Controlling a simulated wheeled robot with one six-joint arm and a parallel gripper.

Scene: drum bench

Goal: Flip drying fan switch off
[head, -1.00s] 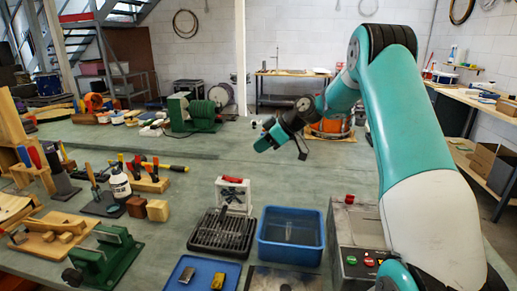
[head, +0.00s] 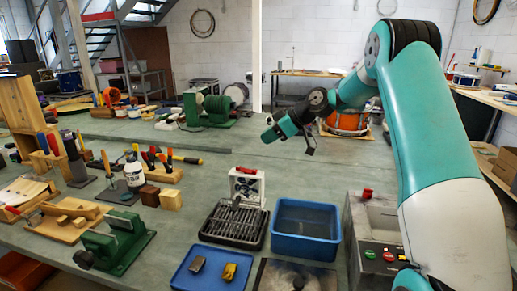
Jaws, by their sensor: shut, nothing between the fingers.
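A small white box (head: 247,199) with a dark round face stands mid-bench behind the black drying rack; it looks like the drying fan. A red part (head: 247,170) on its top looks like the switch; its position is too small to tell. My gripper (head: 309,148) is dark and small in the head view. It hangs in the air above and to the right of the fan in the picture, apart from it. Its fingers look shut and hold nothing.
A black slatted rack (head: 234,226) and a blue bin (head: 305,232) stand in front of the fan. A blue tray (head: 211,268) lies nearer. A grey box with buttons (head: 374,240) stands at right. Bench behind the fan is clear.

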